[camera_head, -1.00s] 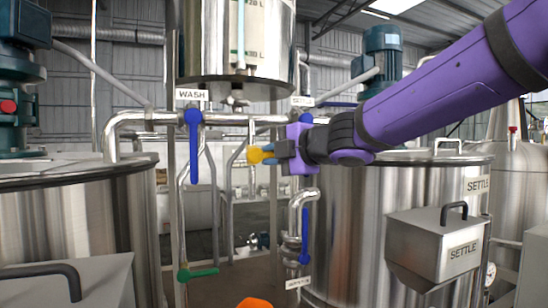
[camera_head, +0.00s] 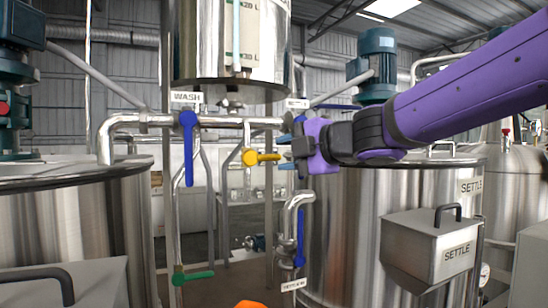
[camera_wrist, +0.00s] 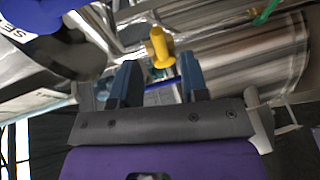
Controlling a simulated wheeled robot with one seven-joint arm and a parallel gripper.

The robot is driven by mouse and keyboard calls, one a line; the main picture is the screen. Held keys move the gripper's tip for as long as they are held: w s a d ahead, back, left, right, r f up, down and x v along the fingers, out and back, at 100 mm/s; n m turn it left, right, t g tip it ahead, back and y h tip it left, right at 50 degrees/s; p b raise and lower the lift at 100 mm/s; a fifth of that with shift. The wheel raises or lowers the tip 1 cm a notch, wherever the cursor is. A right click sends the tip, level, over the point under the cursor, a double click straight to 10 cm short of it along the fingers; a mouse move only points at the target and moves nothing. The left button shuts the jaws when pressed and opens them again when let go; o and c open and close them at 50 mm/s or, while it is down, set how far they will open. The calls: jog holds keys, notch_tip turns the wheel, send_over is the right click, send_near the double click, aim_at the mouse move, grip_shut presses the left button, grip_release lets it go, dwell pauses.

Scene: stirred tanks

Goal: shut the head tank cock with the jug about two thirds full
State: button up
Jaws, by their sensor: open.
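The steel head tank (camera_head: 208,55) hangs at the top, with a sight tube on its front. Below it, a yellow cock handle (camera_head: 262,157) points level to the right from a thin vertical pipe. My gripper (camera_head: 285,153) is open and empty just right of that handle's end, its blue fingers one above the other. In the wrist view, the yellow handle (camera_wrist: 161,47) lies beyond my open fingers (camera_wrist: 160,82), apart from them. No jug can be made out; an orange thing (camera_head: 253,304) is cut off at the bottom edge.
A blue lever (camera_head: 189,148) hangs under the WASH label. Another blue lever (camera_head: 301,238) stands below my gripper. A green lever (camera_head: 193,277) is low left. Large steel tanks stand left (camera_head: 75,220) and right (camera_head: 345,230), with a SETTLE box (camera_head: 435,245) in front.

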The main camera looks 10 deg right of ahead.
jog(key=v, duration=0.5)
jog(key=shift+s+d, duration=0.15)
jog(key=shift+s, duration=0.05)
